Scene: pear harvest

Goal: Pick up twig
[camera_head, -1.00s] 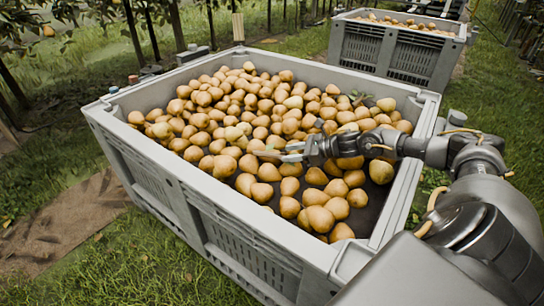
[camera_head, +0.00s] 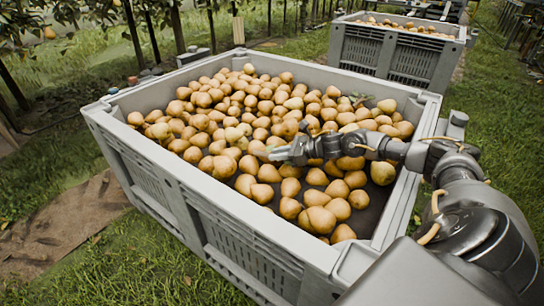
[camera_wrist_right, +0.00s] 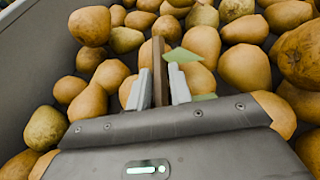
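The twig (camera_wrist_right: 158,72) is a brown stick with green leaves (camera_wrist_right: 181,56). In the right wrist view it stands between the two pale fingers of my right gripper (camera_wrist_right: 159,82), which are close in on its sides. My right gripper also shows in the head view (camera_head: 271,154), reaching over the pears from the right, with a bit of green at its tips. The twig's stem is not clear in that view. Its lower end is hidden by the gripper body. My left gripper is not in view.
The large grey bin (camera_head: 140,190) is full of pears (camera_head: 245,105), with some bare floor near its front right. The pears lie close around the right gripper. A second pear bin (camera_head: 385,72) stands behind. Tree trunks line the left; grass surrounds the bins.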

